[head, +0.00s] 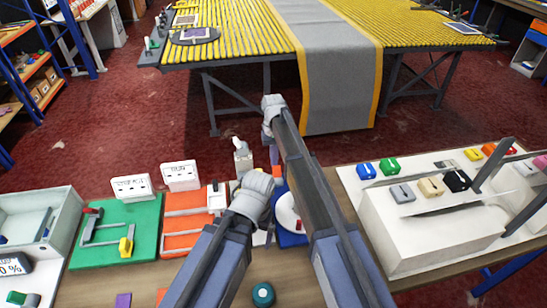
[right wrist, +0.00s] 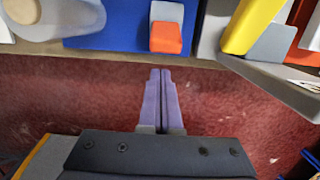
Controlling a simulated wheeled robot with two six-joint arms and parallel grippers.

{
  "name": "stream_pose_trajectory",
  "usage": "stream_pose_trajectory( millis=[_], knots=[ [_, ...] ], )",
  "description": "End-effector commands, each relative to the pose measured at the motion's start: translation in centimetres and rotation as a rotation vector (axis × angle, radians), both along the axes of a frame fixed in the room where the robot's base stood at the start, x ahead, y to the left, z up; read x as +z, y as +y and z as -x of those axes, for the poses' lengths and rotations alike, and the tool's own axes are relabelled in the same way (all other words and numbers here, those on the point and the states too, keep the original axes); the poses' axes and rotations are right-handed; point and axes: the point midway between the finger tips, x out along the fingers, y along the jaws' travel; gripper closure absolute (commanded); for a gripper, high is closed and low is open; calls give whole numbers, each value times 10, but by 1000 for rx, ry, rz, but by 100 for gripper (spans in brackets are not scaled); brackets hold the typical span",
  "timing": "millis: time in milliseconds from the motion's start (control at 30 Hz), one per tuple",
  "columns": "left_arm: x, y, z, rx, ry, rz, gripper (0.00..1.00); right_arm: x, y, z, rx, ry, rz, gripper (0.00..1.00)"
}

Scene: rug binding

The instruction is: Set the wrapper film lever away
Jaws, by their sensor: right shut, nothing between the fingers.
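No marking I can read names the wrapper film lever. Closest to my right gripper, an orange block on a grey base (right wrist: 166,38) sits at the edge of a blue panel (right wrist: 100,30) in the right wrist view. A small orange piece (head: 274,155) shows left of my right arm in the head view. My right gripper (right wrist: 160,72) is shut and empty, its purple fingers apart from the block, over the red floor just off the bench edge.
On the bench are a green panel (head: 120,236) and an orange panel (head: 185,228) with grey fittings. A yellow piece (right wrist: 252,22) stands right of the blue panel. A white console (head: 430,225) fills the right. A roller table (head: 430,25) with a grey runner (head: 337,80) stands beyond.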

Motion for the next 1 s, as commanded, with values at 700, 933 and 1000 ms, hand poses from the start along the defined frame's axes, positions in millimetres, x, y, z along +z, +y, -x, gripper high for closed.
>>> stream_pose_trajectory(
  millis=[700,933,1000],
  knots=[
    [15,0,0,0,0,0,2,14,-5,25,0,-20,-4,100],
    [17,0,0,0,0,0,2,16,-6,28,0,-66,-13,100],
    [18,0,0,0,0,0,2,17,-6,30,0,-84,-17,100]
  ],
)
